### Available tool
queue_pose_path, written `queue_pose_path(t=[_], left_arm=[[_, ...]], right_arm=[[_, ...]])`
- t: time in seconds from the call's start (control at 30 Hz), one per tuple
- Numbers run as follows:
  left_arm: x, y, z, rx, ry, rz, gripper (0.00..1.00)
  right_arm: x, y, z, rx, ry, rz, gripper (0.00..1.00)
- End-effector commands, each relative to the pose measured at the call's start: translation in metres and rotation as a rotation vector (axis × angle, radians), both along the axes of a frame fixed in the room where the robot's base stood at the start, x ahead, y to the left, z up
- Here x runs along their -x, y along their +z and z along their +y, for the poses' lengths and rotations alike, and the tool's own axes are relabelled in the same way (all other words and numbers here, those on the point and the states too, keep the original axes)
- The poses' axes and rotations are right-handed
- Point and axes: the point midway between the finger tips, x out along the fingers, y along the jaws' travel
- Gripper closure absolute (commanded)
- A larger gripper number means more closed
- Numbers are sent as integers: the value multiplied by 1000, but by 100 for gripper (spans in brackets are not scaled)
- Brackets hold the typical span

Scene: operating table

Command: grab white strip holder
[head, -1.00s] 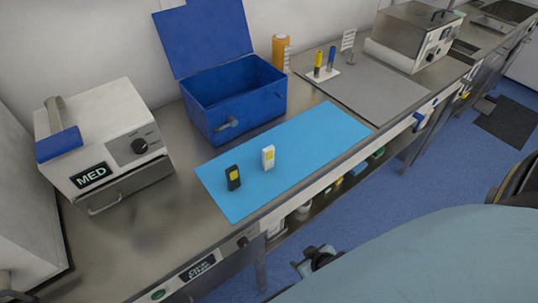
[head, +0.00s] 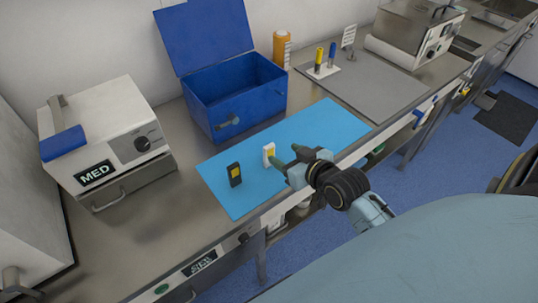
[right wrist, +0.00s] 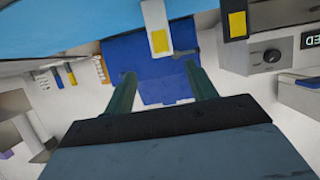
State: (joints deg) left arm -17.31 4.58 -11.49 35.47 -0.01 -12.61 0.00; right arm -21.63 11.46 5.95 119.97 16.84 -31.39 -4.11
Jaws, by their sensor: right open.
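The white strip holder (head: 268,151), with a yellow patch, stands upright on the blue mat (head: 312,133). My right gripper (head: 286,156) is open, its two green fingers pointing at the holder from the right, close beside it. In the right wrist view the white holder (right wrist: 156,22) appears beyond the fingertips, lined up with the gap between the fingers (right wrist: 161,76), and nothing is gripped. In the head view a fingertip is very near the holder's lower part; whether it touches I cannot tell. My left gripper is not in view.
A black holder with a yellow patch (head: 234,175) stands left of the white one. An open blue box (head: 235,110) stands behind the mat. A white MED device (head: 105,140) is at left. The mat's right part is clear.

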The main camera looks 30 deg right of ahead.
Motion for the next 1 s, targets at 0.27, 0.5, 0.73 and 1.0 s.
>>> queue_pose_path(t=[0.27,0.5,0.73,1.0], left_arm=[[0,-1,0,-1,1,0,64],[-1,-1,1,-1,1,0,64],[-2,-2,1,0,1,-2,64],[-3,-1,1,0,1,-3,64]], right_arm=[[-29,-12,2,0,0,0,44],[-51,-25,7,-3,-1,0,44],[-73,-37,8,0,0,0,44],[-75,-38,9,0,0,1,44]])
